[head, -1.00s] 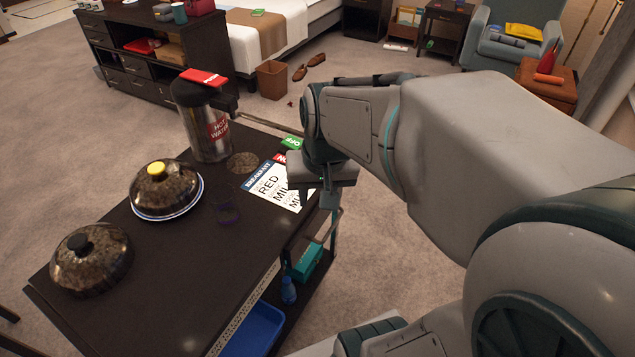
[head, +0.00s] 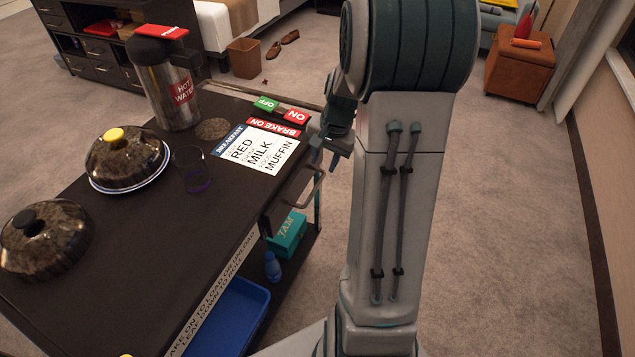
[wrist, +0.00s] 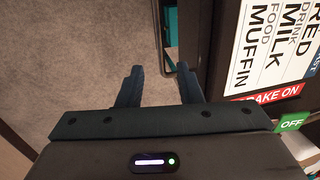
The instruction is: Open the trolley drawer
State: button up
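The dark trolley (head: 130,245) stands at the left in the head view. Its drawer front (head: 274,216) is on the right-hand side, under the top, with a metal bar handle (head: 305,192). The drawer looks shut, though the front is seen at a steep angle. My gripper (head: 332,158) is just beyond and above the handle, beside the trolley's edge. In the wrist view my gripper (wrist: 160,88) has its two fingers apart with nothing between them. The handle (wrist: 161,35) lies ahead of the fingertips, nearer the right finger, and does not appear gripped.
The trolley top holds a hot-water flask (head: 168,85), two domed covers (head: 125,158), a glass (head: 192,170), a breakfast card (head: 255,150) and brake labels (head: 296,115). A blue tray (head: 235,318) and teal box (head: 288,235) sit below. The carpet at right is clear.

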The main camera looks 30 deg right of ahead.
aim_at(317, 186)
jog(key=f, duration=0.3)
jog(key=w+f, duration=0.1)
jog(key=f, duration=0.2)
jog(key=a+f+b, duration=0.1)
jog(key=f, duration=0.1)
jog(key=shift+w+a+f, duration=0.1)
jog(key=shift+w+f, duration=0.1)
jog(key=shift+f, duration=0.2)
grip_shut()
